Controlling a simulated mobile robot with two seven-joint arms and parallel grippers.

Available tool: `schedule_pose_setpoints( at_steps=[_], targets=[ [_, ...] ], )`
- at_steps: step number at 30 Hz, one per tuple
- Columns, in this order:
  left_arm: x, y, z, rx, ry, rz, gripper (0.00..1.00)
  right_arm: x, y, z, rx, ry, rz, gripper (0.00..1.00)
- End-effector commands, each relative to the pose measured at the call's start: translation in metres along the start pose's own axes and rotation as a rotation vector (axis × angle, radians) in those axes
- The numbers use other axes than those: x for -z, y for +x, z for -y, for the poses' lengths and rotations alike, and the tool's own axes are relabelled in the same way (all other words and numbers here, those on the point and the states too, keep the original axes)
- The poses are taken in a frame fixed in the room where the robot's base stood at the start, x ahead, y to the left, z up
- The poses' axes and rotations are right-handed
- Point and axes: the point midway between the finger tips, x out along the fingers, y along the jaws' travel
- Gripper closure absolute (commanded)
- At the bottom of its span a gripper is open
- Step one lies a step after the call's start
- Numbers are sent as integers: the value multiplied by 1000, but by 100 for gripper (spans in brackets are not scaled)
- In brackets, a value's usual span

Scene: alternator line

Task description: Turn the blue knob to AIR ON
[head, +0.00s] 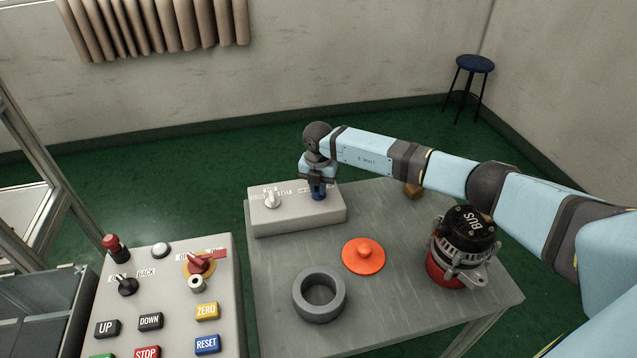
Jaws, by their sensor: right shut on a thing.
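The blue knob (319,194) sits on the right part of the top of a light grey box (297,221) at the back left of the table. My right gripper (318,187) points down over it and is shut on it. The gripper and wrist hide the knob's upper part, so its pointer setting cannot be read. A grey lever switch (271,198) stands on the same box to the left, with small labels near it that are too small to read surely. My left gripper is not in view.
A button panel (180,300) stands at left. My right arm spans the table's back right.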

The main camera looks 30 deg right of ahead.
Motion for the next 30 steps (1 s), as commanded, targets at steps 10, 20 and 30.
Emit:
schedule_pose_setpoints(
  at_steps=[10, 20, 30],
  targets=[
    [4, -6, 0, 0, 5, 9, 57, -1, -2, 0, -2, 218, 1, 100],
    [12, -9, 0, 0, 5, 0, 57, -1, -1, 0, -2, 297, 2, 100],
    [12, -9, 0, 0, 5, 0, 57, -1, -1, 0, -2, 303, 2, 100]
  ],
)
